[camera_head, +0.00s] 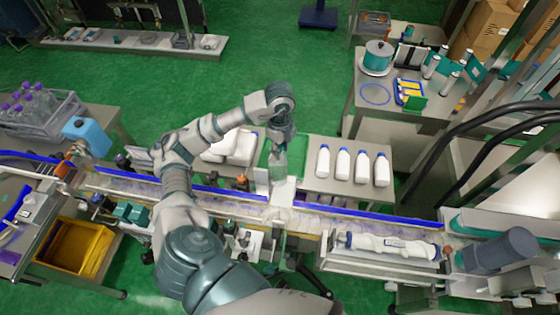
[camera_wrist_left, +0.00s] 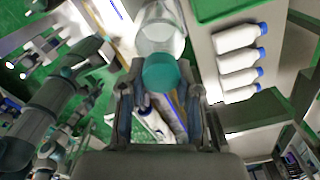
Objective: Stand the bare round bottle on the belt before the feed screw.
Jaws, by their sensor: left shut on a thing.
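My left gripper (camera_head: 283,140) is over the middle of the line, pointing down. In the left wrist view it (camera_wrist_left: 165,105) is shut on the teal cap of the clear, bare round bottle (camera_wrist_left: 158,30). The bottle body extends beyond the fingers, and no sleeve shows on it. In the head view the bottle (camera_head: 280,165) looks pale green and hangs under the gripper, near the belt's far rail; whether its base touches anything cannot be told. The belt (camera_head: 225,203) runs left to right with blue rails. The white feed screw (camera_head: 392,246) lies right of the bottle.
A pale block-like machine part (camera_head: 281,205) sits at the belt just below the held bottle. A yellow bin (camera_head: 75,247) and a crate of purple-capped bottles (camera_head: 40,110) are at the left.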

